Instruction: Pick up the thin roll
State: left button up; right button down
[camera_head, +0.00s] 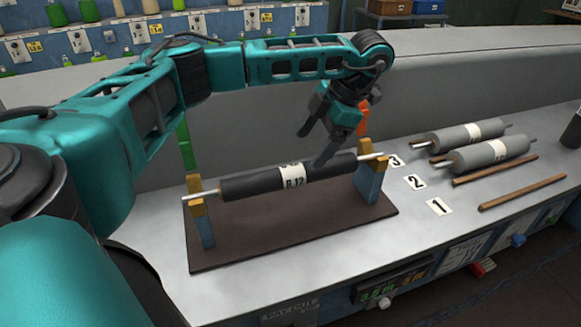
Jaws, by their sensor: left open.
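A long dark roll (247,183) with a white label and pale metal shaft ends rests across a two-post stand on a brown base plate (292,232). Two grey rolls, one nearer (490,154) and one behind it (452,138), lie at the right. The frame does not clearly tell which roll is called thin. My left gripper (313,147) hangs over the right half of the dark roll, fingers pointing down and apart. One fingertip overlaps the roll beside its label; I cannot tell whether they touch. My right gripper is not in view.
Number cards 1 (439,207), 2 (415,182) and 3 (395,160) lie right of the stand. Green and orange-red uprights rise behind the stand. A grey wall backs the bench.

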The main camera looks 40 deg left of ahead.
aim_at(297, 168)
pick_arm(q)
jog(key=x, duration=0.9)
jog(key=shift+s+d, duration=0.1)
jog(key=shift+s, duration=0.15)
jog(key=shift+c, duration=0.2)
jog(key=shift+r, duration=0.1)
grip_shut()
